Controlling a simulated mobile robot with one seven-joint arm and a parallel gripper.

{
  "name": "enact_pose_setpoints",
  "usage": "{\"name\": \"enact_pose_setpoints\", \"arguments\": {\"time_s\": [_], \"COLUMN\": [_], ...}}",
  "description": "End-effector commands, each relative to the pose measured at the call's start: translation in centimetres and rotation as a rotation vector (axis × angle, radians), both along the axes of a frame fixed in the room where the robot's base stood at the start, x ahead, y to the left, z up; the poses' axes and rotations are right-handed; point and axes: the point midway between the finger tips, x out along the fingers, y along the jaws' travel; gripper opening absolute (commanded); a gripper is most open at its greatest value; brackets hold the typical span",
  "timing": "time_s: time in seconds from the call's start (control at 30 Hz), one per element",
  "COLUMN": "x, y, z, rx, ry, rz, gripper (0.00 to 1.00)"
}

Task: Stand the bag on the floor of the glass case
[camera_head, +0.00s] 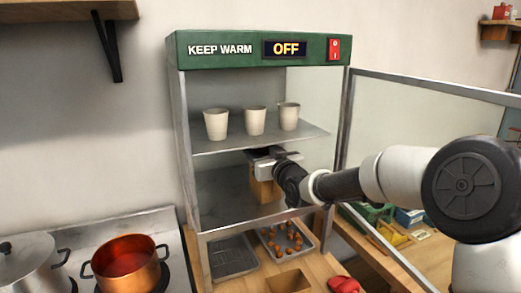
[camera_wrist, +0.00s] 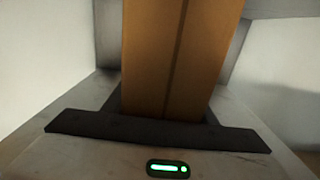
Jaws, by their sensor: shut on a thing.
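The glass case (camera_head: 186,150) has a green top marked KEEP WARM, with its display reading OFF. Its glass door (camera_head: 430,130) stands open to the right. My gripper (camera_head: 266,160) reaches in through the open front, below the middle shelf. It is shut on a brown paper bag (camera_head: 262,190), which hangs down from it and looks upright. The bag's lower end is close to the case floor (camera_head: 222,205); I cannot tell whether it touches. In the wrist view the bag (camera_wrist: 180,50) rises between the dark fingers of my gripper (camera_wrist: 168,112).
Several pale cups, one of them here (camera_head: 216,124), stand on the middle shelf (camera_head: 205,146) just above my gripper. The case floor left of the bag is clear. Below are a tray of chestnuts (camera_head: 268,250) and a dark tray (camera_head: 232,258). An orange pot (camera_head: 127,270) stands left.

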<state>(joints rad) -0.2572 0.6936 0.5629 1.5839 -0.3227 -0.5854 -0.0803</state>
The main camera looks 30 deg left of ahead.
Motion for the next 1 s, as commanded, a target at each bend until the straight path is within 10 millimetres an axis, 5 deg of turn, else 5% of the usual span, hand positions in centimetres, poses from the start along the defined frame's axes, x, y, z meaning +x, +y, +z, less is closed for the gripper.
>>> {"name": "enact_pose_setpoints", "arguments": {"time_s": [0.37,0.4,0.47,0.87,1.0], "x": [0.0,0.0,0.0,0.0,-1.3], "y": [0.0,0.0,0.0,0.0,-1.8], "z": [-0.3,-0.3,-0.3,0.4,0.0], "rx": [0.003,0.001,0.001,0.001,-0.001], "ry": [-0.003,-0.001,-0.001,-0.001,-0.002], "rz": [0.000,0.000,0.000,0.000,-0.001], "gripper": [0.00,0.58,0.68,0.70,0.70]}}
